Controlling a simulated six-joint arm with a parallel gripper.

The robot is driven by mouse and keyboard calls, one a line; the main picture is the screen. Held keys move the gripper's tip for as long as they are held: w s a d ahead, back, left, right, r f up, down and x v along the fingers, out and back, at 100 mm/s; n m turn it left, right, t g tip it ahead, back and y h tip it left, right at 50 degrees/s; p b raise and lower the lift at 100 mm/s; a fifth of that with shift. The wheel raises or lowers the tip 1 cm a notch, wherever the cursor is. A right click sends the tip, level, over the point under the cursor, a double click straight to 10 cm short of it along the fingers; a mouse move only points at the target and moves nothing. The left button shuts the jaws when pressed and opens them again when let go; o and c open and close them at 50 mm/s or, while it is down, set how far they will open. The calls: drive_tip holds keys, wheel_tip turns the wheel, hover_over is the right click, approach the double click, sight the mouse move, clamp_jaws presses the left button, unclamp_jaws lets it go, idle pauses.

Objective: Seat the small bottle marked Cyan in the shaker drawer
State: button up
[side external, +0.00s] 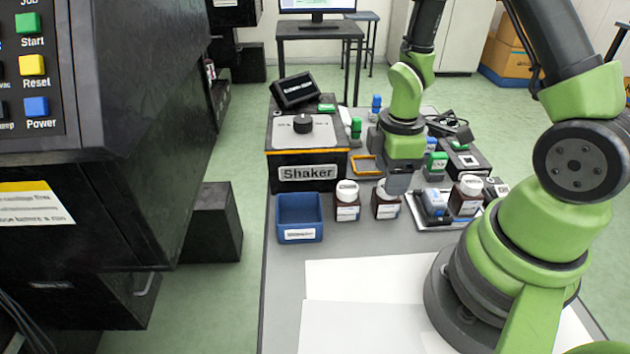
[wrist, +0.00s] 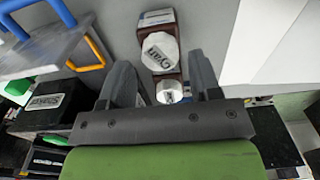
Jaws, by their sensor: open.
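My gripper (wrist: 160,62) is open and points down. In the wrist view a brown bottle with a white cap (wrist: 160,50) shows between its fingertips; the cap lettering looks like Cyan. A second white cap (wrist: 169,92) lies closer to the gripper body and is partly hidden. In the side view my gripper (side external: 397,184) is low over a brown white-capped bottle (side external: 386,205); a similar bottle (side external: 347,205) stands to its left. Their labels are too small to read there. The black shaker (side external: 305,172) stands behind and left; I cannot make out an open drawer.
A blue open bin (side external: 300,217) stands left of the bottles. A yellow-edged frame (side external: 367,166) lies beside the shaker. Another white-capped bottle (side external: 467,195) and a blue-capped container (side external: 434,203) stand to the right. White sheets (side external: 360,280) cover the front of the table.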

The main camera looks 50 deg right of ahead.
drive_tip(key=shift+f, duration=3)
idle(1.2)
drive_tip(key=shift+r, duration=0.1)
idle(0.5)
drive_tip(key=c, duration=0.5)
drive_tip(key=shift+c, duration=0.2)
drive_tip(key=shift+w+d+r+m, duration=0.1)
drive_tip(key=shift+w+r+m, duration=0.2)
drive_tip(key=shift+w+r, duration=0.1)
drive_tip(key=w+r+m, duration=0.3)
drive_tip(key=r+m, duration=0.1)
drive_tip(key=r, duration=0.4)
drive_tip(key=w+r+m, duration=0.2)
drive_tip(key=r+m, duration=0.3)
drive_tip(key=r, duration=0.3)
drive_tip(key=shift+w+d+f+m, duration=0.65)
drive_tip(key=shift+d+f+m, duration=0.75)
drive_tip(key=shift+f, duration=0.9)
drive_tip(key=shift+w+d+f+m, duration=0.65)
drive_tip(key=shift+d+f+m, duration=0.75)
drive_tip(key=shift+f, duration=0.95)
drive_tip(key=shift+w+d+f+m, duration=0.65)
drive_tip(key=shift+d+f+m, duration=0.7)
drive_tip(key=shift+f, duration=0.95)
